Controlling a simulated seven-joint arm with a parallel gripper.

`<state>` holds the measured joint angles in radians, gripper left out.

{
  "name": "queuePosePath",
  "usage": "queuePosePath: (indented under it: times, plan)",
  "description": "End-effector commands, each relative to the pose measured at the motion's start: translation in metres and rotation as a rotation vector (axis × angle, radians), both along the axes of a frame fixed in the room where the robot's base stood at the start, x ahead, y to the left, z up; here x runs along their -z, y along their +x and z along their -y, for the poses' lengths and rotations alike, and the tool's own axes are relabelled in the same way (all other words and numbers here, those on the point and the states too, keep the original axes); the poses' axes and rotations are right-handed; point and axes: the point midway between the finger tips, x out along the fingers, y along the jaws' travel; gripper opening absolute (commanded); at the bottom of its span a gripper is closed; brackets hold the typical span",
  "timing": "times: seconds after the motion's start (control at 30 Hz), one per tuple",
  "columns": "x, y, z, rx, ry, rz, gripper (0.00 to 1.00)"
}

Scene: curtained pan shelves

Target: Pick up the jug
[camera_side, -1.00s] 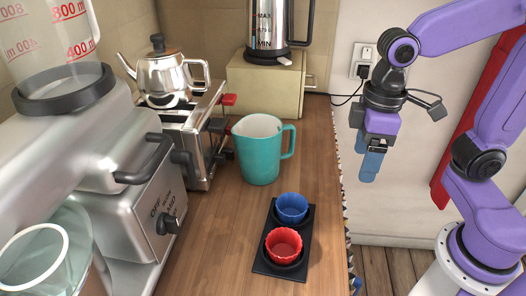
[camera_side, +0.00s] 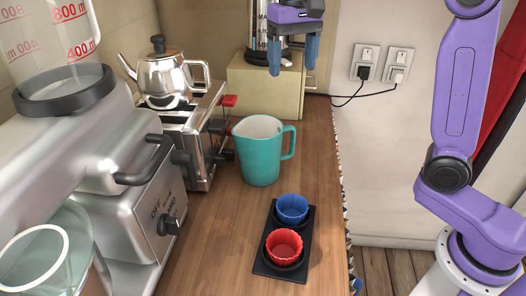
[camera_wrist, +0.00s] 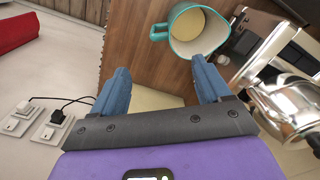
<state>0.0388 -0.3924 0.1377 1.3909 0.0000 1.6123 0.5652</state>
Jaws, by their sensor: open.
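The jug (camera_side: 259,158) is teal with a pale inside and a handle on its right. It stands upright on the wooden counter (camera_side: 222,222), beside the toaster. My gripper (camera_side: 293,60) is open and empty, in the air above and behind the jug, in front of the kettle. In the wrist view the jug (camera_wrist: 189,33) shows at the top, beyond the blue fingertips (camera_wrist: 160,75), with its handle to the left. The gripper and jug are apart.
A toaster (camera_side: 199,140) with a steel teapot (camera_side: 163,75) on it stands left of the jug. A kettle (camera_side: 257,36) stands on a cream box (camera_side: 258,90) behind. A black tray (camera_side: 306,250) holds a blue cup (camera_side: 291,207) and a red cup (camera_side: 284,245) in front.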

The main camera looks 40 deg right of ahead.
Motion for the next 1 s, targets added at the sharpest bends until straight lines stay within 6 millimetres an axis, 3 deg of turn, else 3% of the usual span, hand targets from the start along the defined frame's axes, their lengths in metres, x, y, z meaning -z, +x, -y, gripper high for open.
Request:
queuePosePath:
  times: [0.13, 0.27, 0.8, 1.0]
  plan:
    - [-0.003, 0.005, 0.003, 0.037, -0.001, -0.001, 0.77]
    - [0.008, 0.005, 0.003, 0.040, -0.001, -0.003, 0.77]
    - [0.100, 0.005, 0.004, 0.039, -0.002, -0.005, 0.77]
    - [0.117, 0.005, 0.003, 0.038, -0.001, -0.001, 0.77]
